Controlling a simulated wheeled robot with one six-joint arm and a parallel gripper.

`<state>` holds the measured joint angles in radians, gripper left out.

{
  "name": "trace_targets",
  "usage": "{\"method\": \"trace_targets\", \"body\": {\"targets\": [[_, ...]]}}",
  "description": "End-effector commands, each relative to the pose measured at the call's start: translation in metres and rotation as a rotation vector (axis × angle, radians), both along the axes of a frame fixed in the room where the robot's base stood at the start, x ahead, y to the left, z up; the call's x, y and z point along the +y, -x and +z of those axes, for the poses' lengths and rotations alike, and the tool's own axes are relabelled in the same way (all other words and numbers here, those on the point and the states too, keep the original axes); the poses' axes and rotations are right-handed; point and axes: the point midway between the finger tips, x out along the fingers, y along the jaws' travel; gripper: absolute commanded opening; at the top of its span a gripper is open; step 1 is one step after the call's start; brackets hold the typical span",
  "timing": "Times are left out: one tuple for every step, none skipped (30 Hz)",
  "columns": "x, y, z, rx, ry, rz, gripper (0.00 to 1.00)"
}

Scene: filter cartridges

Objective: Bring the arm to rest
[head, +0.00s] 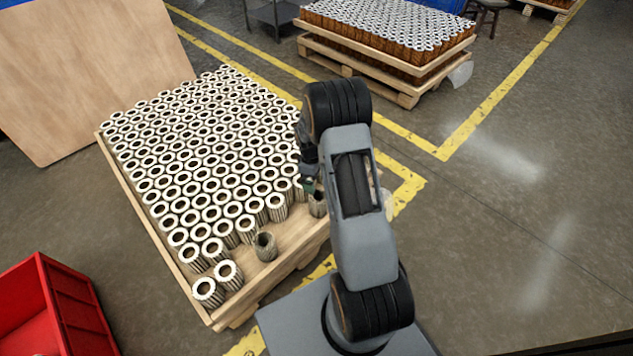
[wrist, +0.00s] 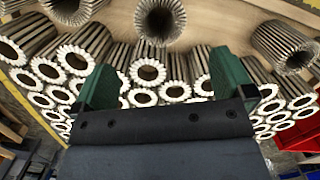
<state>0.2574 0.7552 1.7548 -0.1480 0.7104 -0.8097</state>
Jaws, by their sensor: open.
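My gripper (wrist: 164,88) shows in the wrist view with its two green fingers spread apart and nothing between them. Many white-topped cartridges (head: 205,140) stand upright in rows on the wooden pallet (head: 290,245). Two darker cartridges (head: 265,246) stand near the front right edge, one close to my gripper.
A red bin (head: 85,305) stands at the lower left. A wooden panel (head: 90,70) leans at the back left. A second loaded pallet (head: 390,75) stands at the back. Yellow lines (head: 490,105) mark the floor. The floor on the right is clear.

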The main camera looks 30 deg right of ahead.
Motion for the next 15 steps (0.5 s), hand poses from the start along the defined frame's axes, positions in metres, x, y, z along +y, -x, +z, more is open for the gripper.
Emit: {"method": "trace_targets", "body": {"targets": [[0.0004, -0.0006, 0.0050, -0.001, 0.000, 0.000, 1.00], [0.0005, -0.0008, 0.0064, -0.001, 0.000, 0.000, 1.00], [0.0007, -0.0010, 0.0081, -0.001, 0.000, 0.000, 1.00], [0.0008, -0.0010, 0.0091, -0.001, 0.000, 0.000, 1.00], [0.0009, -0.0011, 0.0098, -0.001, 0.000, 0.000, 1.00], [0.0009, -0.0012, 0.0104, -0.001, -0.001, 0.000, 1.00], [0.0009, -0.0012, 0.0107, 0.000, 0.000, 0.000, 1.00], [0.0009, -0.0012, 0.0108, 0.000, 0.000, 0.001, 1.00], [0.0010, -0.0011, 0.0108, 0.000, 0.000, 0.001, 1.00], [0.0011, -0.0012, 0.0107, 0.000, 0.000, 0.001, 1.00], [0.0011, -0.0012, 0.0106, 0.000, 0.000, 0.001, 1.00], [0.0010, -0.0012, 0.0106, 0.000, 0.000, 0.001, 1.00], [0.0010, -0.0012, 0.0105, 0.000, 0.000, 0.001, 1.00], [0.0010, -0.0012, 0.0105, 0.000, 0.000, 0.001, 1.00], [0.0010, -0.0012, 0.0105, 0.000, 0.000, 0.001, 1.00]]}}
